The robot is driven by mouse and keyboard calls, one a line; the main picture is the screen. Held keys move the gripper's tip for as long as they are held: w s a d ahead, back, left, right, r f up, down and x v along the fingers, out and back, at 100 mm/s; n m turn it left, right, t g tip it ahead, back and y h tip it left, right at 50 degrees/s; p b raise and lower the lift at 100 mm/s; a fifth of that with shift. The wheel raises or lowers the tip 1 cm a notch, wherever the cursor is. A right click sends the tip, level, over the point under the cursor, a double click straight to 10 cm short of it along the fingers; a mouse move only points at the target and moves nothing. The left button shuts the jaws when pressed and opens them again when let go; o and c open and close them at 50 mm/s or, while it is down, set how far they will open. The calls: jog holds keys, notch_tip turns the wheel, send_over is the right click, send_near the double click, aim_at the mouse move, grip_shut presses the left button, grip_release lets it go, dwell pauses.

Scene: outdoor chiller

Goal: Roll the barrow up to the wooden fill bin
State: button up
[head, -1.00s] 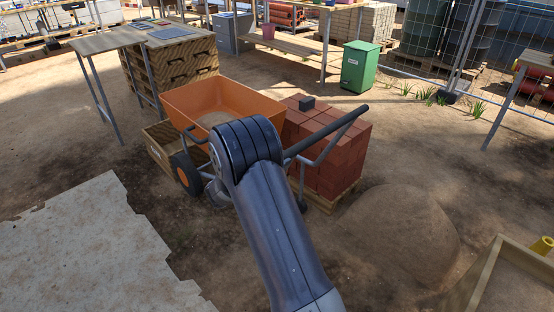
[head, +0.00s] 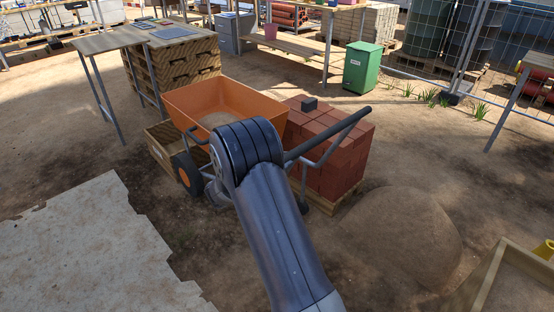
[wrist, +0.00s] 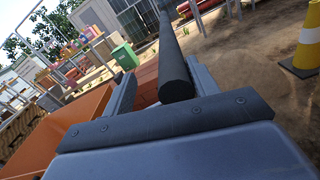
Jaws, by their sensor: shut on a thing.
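The orange barrow (head: 250,100) stands left of the stacked red bricks, with some pale material in its tray. Its wheel (head: 186,174) is on the dirt. A low wooden box (head: 158,152) sits at the tray's far left side, partly hidden by the barrow; I cannot tell whether they touch. One dark handle (head: 330,135) reaches right, in front of the bricks. In the wrist view my gripper (wrist: 160,82) is shut on a dark barrow handle (wrist: 174,80), with the orange tray (wrist: 60,130) to the left. In the head view my arm hides the gripper.
The red brick stack (head: 340,160) on a pallet is close to the barrow's right. A dirt mound (head: 405,235) and another wooden-sided bin (head: 480,280) lie at lower right. A pale slab (head: 90,250) covers the lower left. A table (head: 105,42) stands behind the barrow.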

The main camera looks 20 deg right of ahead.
jog(key=shift+a, duration=0.1)
jog(key=v, duration=1)
jog(key=shift+s+a, duration=0.2)
jog(key=shift+a, duration=0.15)
jog(key=shift+d, duration=0.15)
jog(key=x, duration=1)
jog(key=shift+w+d, duration=0.1)
jog(key=shift+d, duration=0.3)
jog(key=shift+s+d+r, duration=0.1)
jog(key=shift+s+d, duration=0.15)
jog(key=shift+s, duration=0.5)
